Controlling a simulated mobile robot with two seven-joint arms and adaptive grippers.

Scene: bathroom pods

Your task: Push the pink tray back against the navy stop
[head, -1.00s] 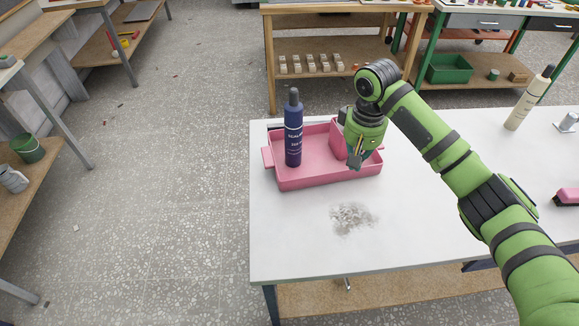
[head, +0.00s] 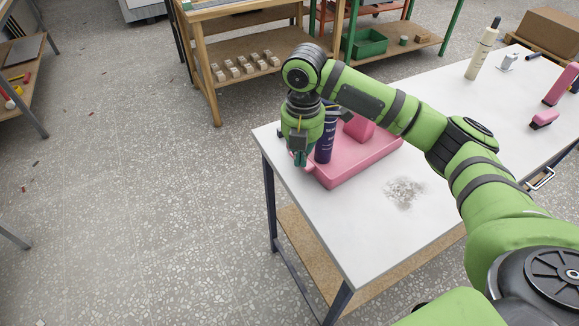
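The pink tray (head: 352,166) lies on the white table, its left end partly hidden by my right gripper. A dark navy bottle (head: 325,145) stands upright in the tray's left part, partly covered by the gripper. A pink block-like piece (head: 359,128) shows towards the tray's back. My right gripper (head: 299,160) points down at the tray's left end, beside the bottle. I cannot tell whether it touches the tray, or whether its fingers are apart. The navy stop cannot be made out behind my gripper and arm. My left gripper is out of view.
A grey-white speckled patch (head: 403,191) marks the white tabletop (head: 345,225) in front of the tray. A cream bottle (head: 482,50) and pink items (head: 544,119) stand farther right. The front left tabletop is clear. A wooden shelf bench (head: 217,85) stands behind.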

